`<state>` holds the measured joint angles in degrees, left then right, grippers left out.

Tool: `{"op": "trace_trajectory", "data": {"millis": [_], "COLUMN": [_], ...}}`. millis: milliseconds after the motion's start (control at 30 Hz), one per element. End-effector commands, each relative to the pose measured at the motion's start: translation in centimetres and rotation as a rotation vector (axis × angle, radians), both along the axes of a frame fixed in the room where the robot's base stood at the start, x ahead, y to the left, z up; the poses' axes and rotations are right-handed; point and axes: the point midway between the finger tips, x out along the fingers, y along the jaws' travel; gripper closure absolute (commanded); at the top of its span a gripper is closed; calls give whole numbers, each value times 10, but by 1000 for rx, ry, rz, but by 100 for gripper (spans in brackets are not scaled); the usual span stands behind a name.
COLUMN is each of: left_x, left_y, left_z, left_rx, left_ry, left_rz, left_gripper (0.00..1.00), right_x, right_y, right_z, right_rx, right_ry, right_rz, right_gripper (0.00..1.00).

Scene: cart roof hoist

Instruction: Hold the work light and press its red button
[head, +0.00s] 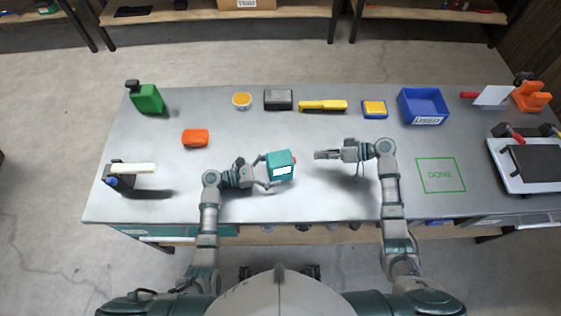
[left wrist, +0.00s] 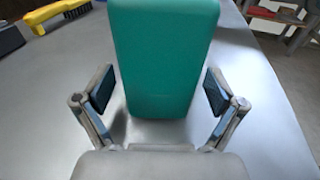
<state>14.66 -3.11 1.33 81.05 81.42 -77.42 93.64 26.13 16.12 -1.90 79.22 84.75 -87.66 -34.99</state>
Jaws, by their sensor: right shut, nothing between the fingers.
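The work light (head: 281,166) is a teal box with a white label on its front and a red button (head: 294,159) on its right side. My left gripper (head: 268,171) has its fingers on either side of it, and in the left wrist view the teal body (left wrist: 163,60) stands between the two finger pads. The button is hidden in that view. My right gripper (head: 320,154) is shut and empty, to the right of the light. Its fingertips point left towards the button, with a clear gap between.
An orange block (head: 195,138) and a green bottle-shaped thing (head: 147,98) are at left. A yellow brush (head: 323,106) lies behind, near a blue bin (head: 424,108) marked USED. A green DONE square (head: 440,175) marks bare tabletop at right.

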Motion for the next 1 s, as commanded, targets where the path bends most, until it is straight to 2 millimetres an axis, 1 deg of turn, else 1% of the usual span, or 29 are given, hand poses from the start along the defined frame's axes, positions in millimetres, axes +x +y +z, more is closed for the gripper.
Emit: {"op": "trace_trajectory", "data": {"millis": [267, 367, 600, 900, 1000], "left_x": [0, -2, -8, -16, -18], "left_y": [2, 10, 36, 67, 74], "left_z": [1, 5, 11, 18, 19], "left_rx": [1, 1, 2, 1, 1], "left_ry": [0, 0, -1, 0, -1], "left_rz": [0, 1, 1, 1, 1], "left_gripper": [5, 5, 5, 5, 5], "right_x": [0, 1, 1, 3, 3], "right_y": [0, 0, 0, 0, 0], "right_z": [2, 10, 30, 49, 53], "right_rx": [0, 0, 0, 0, 0], "right_ry": [-1, -5, -14, -20, -22], "right_rz": [0, 0, 1, 0, 1], "right_gripper": [100, 100, 100, 100, 100]}}
